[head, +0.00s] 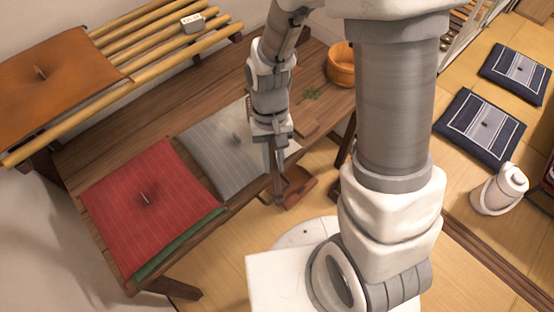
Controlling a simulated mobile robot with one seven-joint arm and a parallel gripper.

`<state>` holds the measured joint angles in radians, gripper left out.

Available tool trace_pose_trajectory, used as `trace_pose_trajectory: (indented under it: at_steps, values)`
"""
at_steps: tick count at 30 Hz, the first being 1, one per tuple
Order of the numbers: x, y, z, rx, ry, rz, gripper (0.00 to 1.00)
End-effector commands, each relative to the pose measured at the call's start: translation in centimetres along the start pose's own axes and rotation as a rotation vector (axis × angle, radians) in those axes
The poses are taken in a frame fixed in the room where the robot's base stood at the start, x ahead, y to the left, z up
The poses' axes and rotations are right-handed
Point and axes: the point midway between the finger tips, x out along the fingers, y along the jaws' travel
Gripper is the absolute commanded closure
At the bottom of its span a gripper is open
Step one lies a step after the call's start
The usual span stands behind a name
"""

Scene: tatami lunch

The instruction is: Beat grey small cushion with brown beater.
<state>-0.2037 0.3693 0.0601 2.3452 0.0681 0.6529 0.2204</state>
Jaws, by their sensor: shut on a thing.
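The grey small cushion (208,143) lies flat on the dark wooden table, right of the red cushion, with a small dark tuft near its middle. My gripper (276,148) is at the cushion's right edge and points down. It is shut on a thin brown piece that hangs below the fingers, which looks like the brown beater (279,183). Its lower part is close to a reddish-brown flat shape (300,188) beyond the table edge; I cannot tell whether that is the beater's head. My arm hides the cushion's right side, and contact with the cushion cannot be judged.
A red cushion (130,215) lies on a green one (180,243) at the table's near end. A slatted bench (150,48) holds a brown cushion (45,85). A white jug (498,193) stands right.

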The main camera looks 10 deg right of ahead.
Motion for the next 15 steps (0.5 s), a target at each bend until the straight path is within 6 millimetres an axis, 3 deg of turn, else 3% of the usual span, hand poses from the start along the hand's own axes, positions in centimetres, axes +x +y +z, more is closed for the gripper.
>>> trace_pose_trajectory:
  at_steps: [11,15]
  values:
    - [0.0,-0.1,0.0,0.011,-0.001,-0.003,1.0]
    - [1.6,-0.1,-0.6,0.012,-0.031,-0.003,1.0]
